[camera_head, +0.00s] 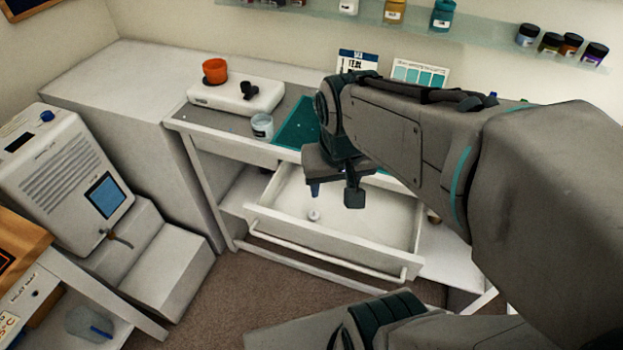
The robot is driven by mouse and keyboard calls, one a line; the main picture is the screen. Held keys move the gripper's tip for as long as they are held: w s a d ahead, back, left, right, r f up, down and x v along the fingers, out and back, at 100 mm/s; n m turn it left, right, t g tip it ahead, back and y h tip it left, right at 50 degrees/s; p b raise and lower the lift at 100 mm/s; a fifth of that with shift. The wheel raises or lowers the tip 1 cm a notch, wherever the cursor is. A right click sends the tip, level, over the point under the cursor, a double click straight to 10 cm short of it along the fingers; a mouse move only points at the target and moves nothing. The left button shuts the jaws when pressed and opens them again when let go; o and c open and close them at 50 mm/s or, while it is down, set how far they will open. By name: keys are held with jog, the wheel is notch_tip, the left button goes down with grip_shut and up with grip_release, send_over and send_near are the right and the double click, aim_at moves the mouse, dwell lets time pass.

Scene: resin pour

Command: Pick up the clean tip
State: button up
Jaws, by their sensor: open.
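A small whitish piece (313,214) lies on the floor of the open white drawer (375,258). It may be the clean tip, but it is too small to tell. My gripper (334,194) hangs over the drawer, its fingers apart and pointing down. The whitish piece shows just below the left finger in the picture, with a gap between them. I see nothing held between the fingers. The arm hides part of the drawer's right side and the bench behind it.
On the bench stand a white device (222,97) with an orange cup (215,71), a clear jar (262,127) and a teal mat (296,125). A white machine (65,165) stands at left. A shelf (480,32) of jars runs above. Carpet (235,290) lies open in front.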

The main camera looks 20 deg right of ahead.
jog(key=w+f+m+g+b, duration=0.25)
jog(key=w+f+b, duration=0.25)
jog(key=w+f, duration=0.65)
send_over(314, 215)
jog(key=shift+m, duration=0.45)
notch_tip(314, 215, down, 9)
jog(key=shift+s+d+r+b, duration=0.1)
jog(key=shift+s+b, duration=0.05)
jog(key=shift+b, duration=0.15)
jog(key=f, duration=0.4)
jog(key=shift+w+f, duration=0.2)
jog(key=shift+f, duration=0.2)
jog(key=c, duration=1)
